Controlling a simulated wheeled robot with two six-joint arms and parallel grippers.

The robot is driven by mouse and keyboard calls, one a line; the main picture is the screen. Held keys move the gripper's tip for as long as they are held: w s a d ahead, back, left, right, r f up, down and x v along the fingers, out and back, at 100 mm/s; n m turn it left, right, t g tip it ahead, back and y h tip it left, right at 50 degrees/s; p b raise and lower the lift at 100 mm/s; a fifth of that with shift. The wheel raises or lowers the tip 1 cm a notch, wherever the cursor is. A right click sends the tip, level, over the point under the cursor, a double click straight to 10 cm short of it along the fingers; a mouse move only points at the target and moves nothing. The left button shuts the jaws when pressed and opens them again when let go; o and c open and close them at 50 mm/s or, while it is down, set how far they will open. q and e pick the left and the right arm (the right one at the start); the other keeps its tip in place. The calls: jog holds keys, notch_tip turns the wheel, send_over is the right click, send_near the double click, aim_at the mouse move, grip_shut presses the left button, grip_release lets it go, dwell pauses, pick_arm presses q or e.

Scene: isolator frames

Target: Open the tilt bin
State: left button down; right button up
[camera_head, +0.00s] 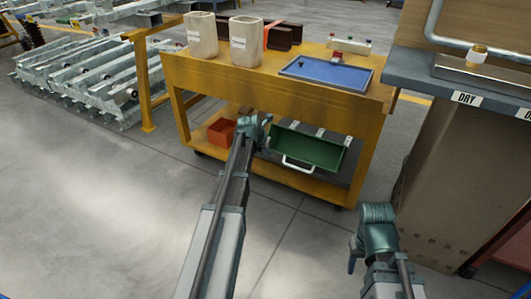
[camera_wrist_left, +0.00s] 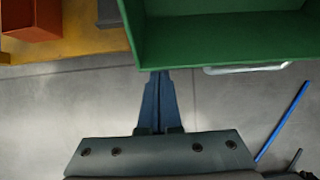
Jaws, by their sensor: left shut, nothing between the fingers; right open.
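The green tilt bin (camera_head: 305,148) hangs under the top of the yellow cart and appears tipped outward, with its pale handle (camera_head: 297,165) at the lower front. In the left wrist view the green bin (camera_wrist_left: 215,40) shows its open inside, and the handle (camera_wrist_left: 245,69) shows along its near edge. My left gripper (camera_head: 262,122) is at the bin's left end. Its fingers (camera_wrist_left: 160,76) are shut and empty, tips by the bin's near left corner; contact cannot be told. My right gripper (camera_head: 354,255) is open, low and well in front of the cart.
An orange-red box (camera_head: 221,132) sits on the cart's lower shelf, left of the bin. The yellow cart top (camera_head: 215,72) carries two beige containers (camera_head: 202,38) and a blue tray (camera_head: 325,71). A grey-topped bench (camera_head: 420,75) stands at right. The floor in front is clear.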

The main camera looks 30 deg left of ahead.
pick_arm(q)
jog(key=shift+w+r+p, duration=0.4)
jog(key=shift+r+p, duration=0.15)
pick_arm(e)
jog(key=shift+r, duration=0.55)
